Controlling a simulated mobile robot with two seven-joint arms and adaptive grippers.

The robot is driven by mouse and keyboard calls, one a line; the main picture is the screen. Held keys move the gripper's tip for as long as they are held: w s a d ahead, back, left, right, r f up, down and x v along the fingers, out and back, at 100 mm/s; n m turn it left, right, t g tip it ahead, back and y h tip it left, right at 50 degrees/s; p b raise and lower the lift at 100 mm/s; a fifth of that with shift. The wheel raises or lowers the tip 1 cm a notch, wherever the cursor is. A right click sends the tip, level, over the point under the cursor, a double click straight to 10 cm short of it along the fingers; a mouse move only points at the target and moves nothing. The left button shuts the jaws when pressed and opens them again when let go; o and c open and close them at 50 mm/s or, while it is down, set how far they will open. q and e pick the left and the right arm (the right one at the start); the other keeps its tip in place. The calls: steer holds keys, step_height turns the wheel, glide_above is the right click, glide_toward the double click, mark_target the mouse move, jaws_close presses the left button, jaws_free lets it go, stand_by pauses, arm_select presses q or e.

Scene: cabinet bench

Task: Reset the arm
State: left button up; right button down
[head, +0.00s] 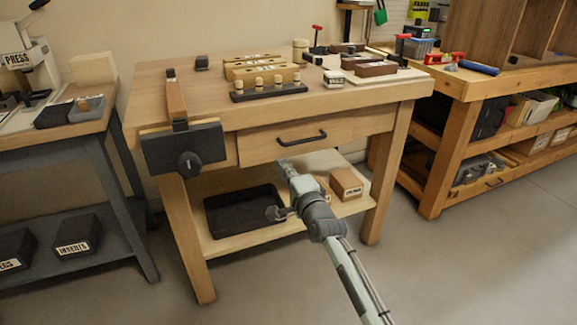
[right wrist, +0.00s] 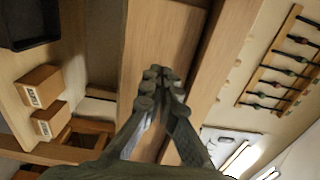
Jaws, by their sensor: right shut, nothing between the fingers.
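My right arm reaches in from the lower right of the head view. My right gripper (head: 283,163) is in front of the wooden bench (head: 222,110), just below the drawer front (head: 270,144) and its black handle (head: 302,137). In the right wrist view the fingers (right wrist: 163,75) come together at their tips with nothing between them, in front of a wooden panel. Whether the fingertips touch the bench cannot be told. The drawer looks shut or nearly so. My left gripper does not show in either view.
On the lower shelf are a black tray (head: 245,208) and a labelled brown box (head: 346,184). A vise (head: 183,149) juts out at the bench's left front. Tools and blocks cover the bench top. A wooden bench (head: 461,85) stands right. Floor (head: 475,255) is clear at lower right.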

steer(key=s+d+f+n+g+h+p, duration=0.1)
steer(key=s+d+f+n+g+h, duration=0.25)
steer(key=s+f, duration=0.6)
steer(key=s+d+f+n+g+y+p, duration=0.1)
steer(key=s+d+f+n+g, duration=0.25)
steer(key=s+d+f, duration=0.5)
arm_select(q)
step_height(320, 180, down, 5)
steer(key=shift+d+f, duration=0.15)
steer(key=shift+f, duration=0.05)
arm_select(e)
steer(key=s+d+f+n+g+h, duration=0.1)
steer(key=s+d+f+n+g, duration=0.1)
steer(key=s, duration=0.6)
steer(key=s+d+f+n+g+h, duration=0.2)
steer(key=s+d+f, duration=0.3)
steer(key=s, duration=0.3)
steer(key=s+d+f+n+g+h, duration=0.2)
steer(key=s+d+f+n+g, duration=0.1)
steer(key=s+d, duration=0.3)
steer(key=s+f+n, duration=0.1)
steer(key=s, duration=0.1)
steer(key=shift+s+f+n, duration=0.3)
steer(key=shift+s+f, duration=0.05)
steer(key=shift+s, duration=0.05)
